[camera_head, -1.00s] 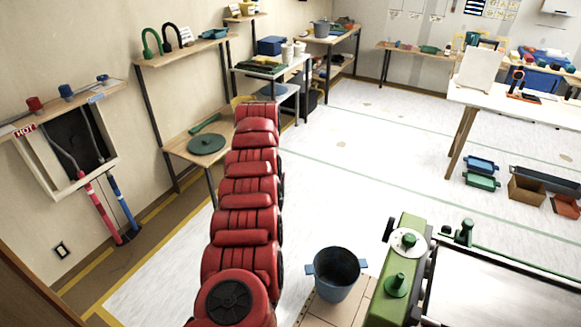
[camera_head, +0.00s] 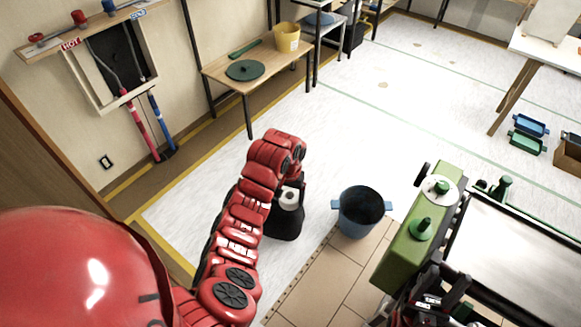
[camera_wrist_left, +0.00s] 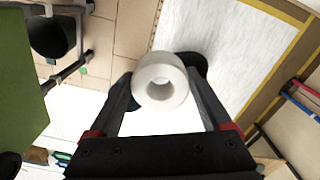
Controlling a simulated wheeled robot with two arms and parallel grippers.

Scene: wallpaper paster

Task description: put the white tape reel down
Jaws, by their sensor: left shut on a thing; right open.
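The white tape reel (camera_head: 291,194) is in my left gripper (camera_head: 288,208), above the pale floor left of the blue bucket. In the left wrist view the white tape reel (camera_wrist_left: 172,66) sits between the two dark fingers, its round hole facing the camera. My left gripper is shut on it, and the reel is clear of any surface I can make out. My right gripper (camera_head: 440,292) is at the lower right, by the green machine, open; its fingers are small and partly unclear there.
A blue bucket (camera_head: 358,222) stands on the floor right of my left gripper. The green machine (camera_head: 402,250) and a long pale table (camera_head: 525,245) fill the right. A wooden shelf (camera_head: 275,70) with a yellow pot (camera_head: 287,40) stands behind. The pale floor between is clear.

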